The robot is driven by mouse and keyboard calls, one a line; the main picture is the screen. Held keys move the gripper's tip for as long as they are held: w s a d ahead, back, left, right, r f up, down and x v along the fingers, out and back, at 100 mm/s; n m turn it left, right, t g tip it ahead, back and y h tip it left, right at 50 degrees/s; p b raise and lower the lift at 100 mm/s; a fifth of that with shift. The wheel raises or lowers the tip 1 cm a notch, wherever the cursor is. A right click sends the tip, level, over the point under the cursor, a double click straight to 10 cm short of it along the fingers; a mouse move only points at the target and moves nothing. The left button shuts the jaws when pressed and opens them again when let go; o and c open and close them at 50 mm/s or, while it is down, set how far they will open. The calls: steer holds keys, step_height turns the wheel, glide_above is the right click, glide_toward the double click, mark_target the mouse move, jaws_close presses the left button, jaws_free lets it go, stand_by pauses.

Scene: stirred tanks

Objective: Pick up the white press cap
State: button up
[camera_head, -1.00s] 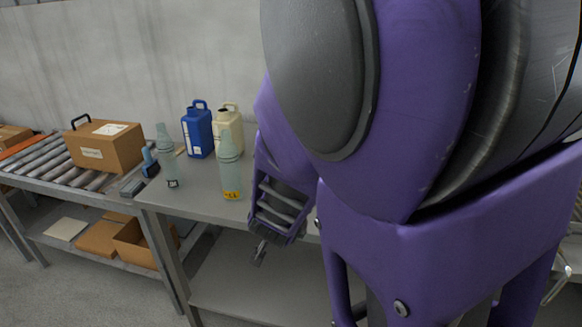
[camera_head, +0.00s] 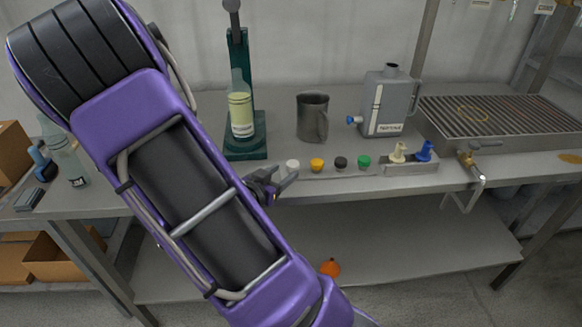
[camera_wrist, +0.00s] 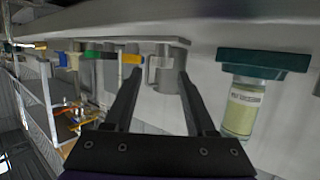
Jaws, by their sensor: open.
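The white press cap (camera_head: 293,165) sits near the front edge of the bench, at the left end of a row of caps in the head view. My gripper (camera_head: 276,182) is open just in front of and slightly left of it, at the bench edge, apart from the cap as far as I can tell. In the wrist view my gripper (camera_wrist: 157,82) has its two dark fingers spread with nothing held. A pale patch shows between them there, but I cannot tell whether it is the cap or the metal mug behind.
Yellow (camera_head: 317,165), black (camera_head: 341,163) and green (camera_head: 364,162) caps line up to the right. A metal mug (camera_head: 312,118) stands behind. A bottle (camera_head: 241,112) is on a green press (camera_head: 247,151) at left. A grey jug (camera_head: 385,104) stands further right.

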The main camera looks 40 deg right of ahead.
mark_target(290, 168)
steer(key=x, duration=0.4)
steer(key=shift+w+d+f+b, duration=0.1)
steer(key=shift+w+d+b, duration=0.05)
steer(key=shift+d+b, duration=0.15)
steer(key=b+x, duration=0.1)
steer(key=x, duration=0.4)
steer(key=shift+f, duration=0.25)
jaws_close()
